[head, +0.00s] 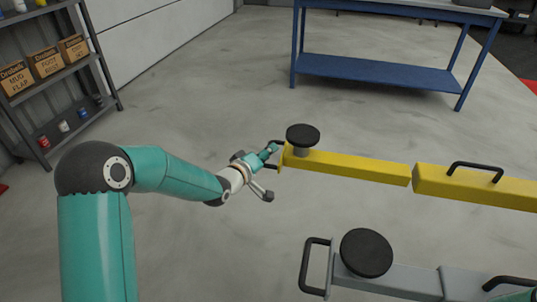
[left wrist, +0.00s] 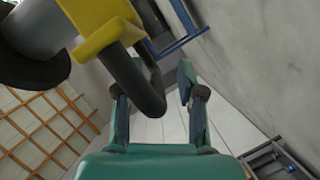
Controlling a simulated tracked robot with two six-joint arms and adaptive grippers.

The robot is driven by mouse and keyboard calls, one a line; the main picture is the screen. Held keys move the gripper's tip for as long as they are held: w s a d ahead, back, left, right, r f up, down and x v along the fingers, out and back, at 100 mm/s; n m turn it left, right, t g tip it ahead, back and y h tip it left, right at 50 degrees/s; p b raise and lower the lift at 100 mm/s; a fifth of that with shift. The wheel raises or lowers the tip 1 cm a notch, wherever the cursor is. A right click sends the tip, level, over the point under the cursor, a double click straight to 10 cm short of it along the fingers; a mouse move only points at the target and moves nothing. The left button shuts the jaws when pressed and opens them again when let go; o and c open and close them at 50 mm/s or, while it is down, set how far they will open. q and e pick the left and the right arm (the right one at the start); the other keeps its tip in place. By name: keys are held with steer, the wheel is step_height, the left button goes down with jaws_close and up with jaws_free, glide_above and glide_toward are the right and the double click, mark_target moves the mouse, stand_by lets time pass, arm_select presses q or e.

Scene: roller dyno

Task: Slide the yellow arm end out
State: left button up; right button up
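The yellow arm (head: 355,168) extends from the right, and its end carries a round black pad (head: 303,134) and a black handle (head: 278,146). My left gripper (head: 271,172) is at this handle, with its fingers spread apart. In the left wrist view the yellow end (left wrist: 105,32) is at top left. The curved black handle (left wrist: 148,88) reaches down into the space between the open fingers, nearer the left finger. Whether a finger touches it is unclear. My right gripper is out of view; only a bit of teal shows at the bottom right corner.
A grey arm with a black pad (head: 366,252) and a handle (head: 306,266) lies nearer than the yellow one. A second handle (head: 475,168) sits on the thicker yellow section. A blue bench (head: 390,74) stands behind. A shelf with boxes (head: 47,62) is at left. Floor left of the arm ends is clear.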

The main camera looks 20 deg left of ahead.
arm_select(q)
steer(key=shift+r, duration=0.1)
steer(key=shift+s, duration=0.15)
steer(key=v, duration=1.1)
steer(key=shift+s, duration=0.35)
